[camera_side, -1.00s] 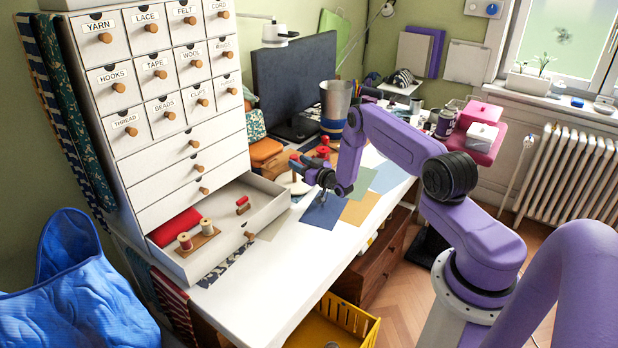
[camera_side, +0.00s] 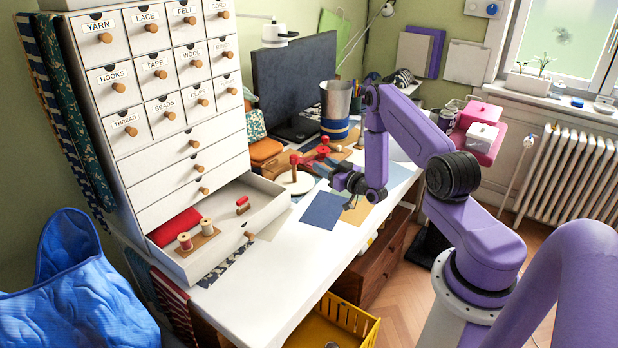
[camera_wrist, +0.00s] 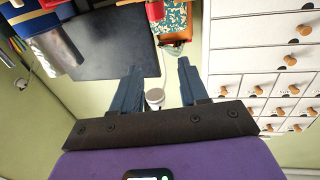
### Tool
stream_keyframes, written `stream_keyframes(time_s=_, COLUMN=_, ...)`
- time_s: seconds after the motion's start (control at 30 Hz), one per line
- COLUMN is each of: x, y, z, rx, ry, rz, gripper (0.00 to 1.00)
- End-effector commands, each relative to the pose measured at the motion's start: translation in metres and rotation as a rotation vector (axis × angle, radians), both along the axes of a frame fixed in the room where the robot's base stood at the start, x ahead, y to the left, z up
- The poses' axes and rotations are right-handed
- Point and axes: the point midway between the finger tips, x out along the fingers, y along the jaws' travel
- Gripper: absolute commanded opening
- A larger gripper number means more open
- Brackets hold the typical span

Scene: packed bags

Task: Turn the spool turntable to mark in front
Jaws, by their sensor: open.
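The spool turntable looks to be the round white disc (camera_side: 300,187) on the white table, beside the open drawer. A red-topped wooden peg (camera_side: 294,166) stands on it. Other spools and any mark on it are too small to make out. My gripper (camera_side: 347,200) is above the paper sheets, to the right of the disc and apart from it. In the wrist view my gripper (camera_wrist: 159,88) is open, with its two dark fingers wide apart and nothing held. A red thing (camera_wrist: 155,10) at the top edge there is cut off; I cannot tell what it is.
The white drawer cabinet (camera_side: 165,100) stands left, its open drawer (camera_side: 258,212) holding spools and red cloth.

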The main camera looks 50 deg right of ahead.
Motion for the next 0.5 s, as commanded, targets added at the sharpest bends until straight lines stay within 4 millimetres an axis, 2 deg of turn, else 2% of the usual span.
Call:
stream_keyframes(time_s=0.07, x=0.001, y=0.001, z=0.013, rx=0.000, ry=0.000, rz=-0.002, gripper=0.44)
stream_keyframes(time_s=0.5, x=0.018, y=0.026, z=0.002, rx=0.022, ry=0.028, rz=-0.162, gripper=0.44)
